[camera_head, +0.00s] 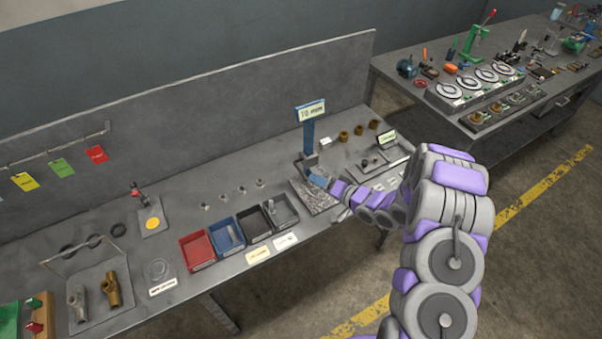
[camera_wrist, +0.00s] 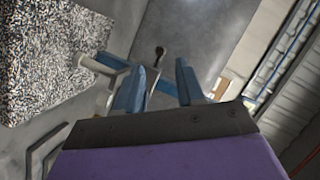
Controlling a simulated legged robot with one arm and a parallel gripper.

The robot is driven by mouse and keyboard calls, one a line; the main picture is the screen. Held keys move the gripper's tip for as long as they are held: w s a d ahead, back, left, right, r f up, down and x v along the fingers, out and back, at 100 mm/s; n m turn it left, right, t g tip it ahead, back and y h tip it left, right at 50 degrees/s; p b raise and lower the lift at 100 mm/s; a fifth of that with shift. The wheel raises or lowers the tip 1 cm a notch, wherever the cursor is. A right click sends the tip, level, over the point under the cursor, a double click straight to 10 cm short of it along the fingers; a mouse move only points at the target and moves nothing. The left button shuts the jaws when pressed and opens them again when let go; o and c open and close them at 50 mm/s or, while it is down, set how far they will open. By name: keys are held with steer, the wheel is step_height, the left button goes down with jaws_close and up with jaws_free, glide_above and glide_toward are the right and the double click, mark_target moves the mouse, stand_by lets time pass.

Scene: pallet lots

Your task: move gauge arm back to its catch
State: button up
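The gauge stand has a blue column (camera_head: 309,138) with a "70 mm" sign (camera_head: 310,111) on top and a speckled stone base (camera_head: 318,198) on the bench. My gripper (camera_head: 319,178) is low over this base, in front of the column. In the wrist view my gripper (camera_wrist: 162,66) has its two blue fingers apart. A blue bar, seemingly the gauge arm (camera_wrist: 103,60), runs behind the fingers. A thin stem with a dark knob (camera_wrist: 159,51) shows between them. I cannot tell whether the fingers touch it. The speckled base (camera_wrist: 55,55) is at the left. The catch is not clear.
Red (camera_head: 197,250), blue (camera_head: 227,235) and dark bins stand left of the gauge. Several brass bushings (camera_head: 359,130) and a grey tray (camera_head: 383,160) lie to its right. A back panel (camera_head: 200,110) rises behind the bench. A second bench (camera_head: 480,95) stands at the right.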

mark_target(301, 171)
steer(key=b+x, duration=0.1)
steer(key=x, duration=0.7)
steer(key=shift+w+a, duration=0.15)
steer(key=shift+a, duration=0.05)
jaws_close()
stand_by(0.4)
